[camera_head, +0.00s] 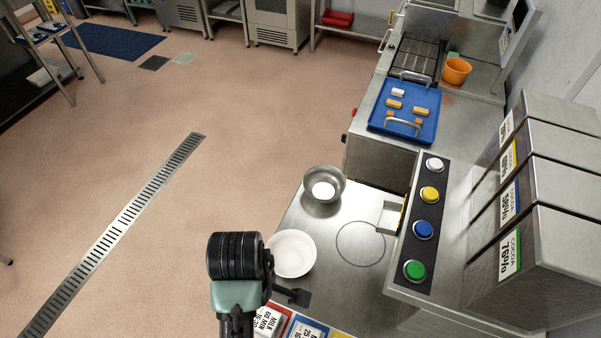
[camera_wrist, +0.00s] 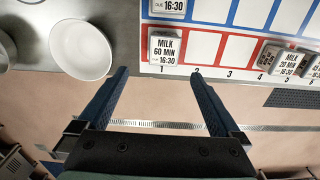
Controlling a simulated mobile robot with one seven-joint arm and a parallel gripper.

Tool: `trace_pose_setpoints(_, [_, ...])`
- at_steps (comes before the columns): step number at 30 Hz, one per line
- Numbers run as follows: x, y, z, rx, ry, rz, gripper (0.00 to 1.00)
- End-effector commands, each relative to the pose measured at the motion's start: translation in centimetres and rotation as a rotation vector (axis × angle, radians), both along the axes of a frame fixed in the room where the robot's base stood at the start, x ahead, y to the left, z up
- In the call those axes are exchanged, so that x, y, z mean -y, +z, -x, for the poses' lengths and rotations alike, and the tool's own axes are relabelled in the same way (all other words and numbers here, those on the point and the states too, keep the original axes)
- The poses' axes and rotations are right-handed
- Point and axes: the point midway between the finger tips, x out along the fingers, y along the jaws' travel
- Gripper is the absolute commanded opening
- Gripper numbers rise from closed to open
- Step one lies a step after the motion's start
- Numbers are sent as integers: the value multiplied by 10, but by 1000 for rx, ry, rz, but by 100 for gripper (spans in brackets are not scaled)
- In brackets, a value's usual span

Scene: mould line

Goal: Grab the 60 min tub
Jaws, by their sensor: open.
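The 60 min tub (camera_wrist: 166,51) has a white label reading MILK 60 MIN 16:30. It sits over position 1 of a red-edged row on the board in the wrist view. It also shows at the bottom of the head view (camera_head: 267,322), partly hidden by my arm. My gripper (camera_wrist: 160,73) is open and empty. Its two fingers are spread wide, one toward each side of the tub, with their tips just short of it in the picture. In the head view only a dark finger shows beside the tub, and the rest is hidden.
Another milk tub (camera_wrist: 287,62) marked 20 MIN stands to the right on the board (camera_wrist: 240,50). A white bowl (camera_head: 291,253) and a metal bowl (camera_head: 323,184) stand on the steel counter (camera_head: 335,285). Coloured buttons (camera_head: 423,229) and cocoa bins (camera_head: 535,246) are at the right.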

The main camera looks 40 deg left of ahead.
Motion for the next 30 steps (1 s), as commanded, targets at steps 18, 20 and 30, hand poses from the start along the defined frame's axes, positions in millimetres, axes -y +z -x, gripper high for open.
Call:
trace_pose_setpoints(18, [1, -75, 2, -7, 4, 6, 100])
trace_pose_setpoints(20, [1, -78, 2, -5, 4, 4, 100])
trace_pose_setpoints(30, [8, -118, 4, -7, 5, 6, 100])
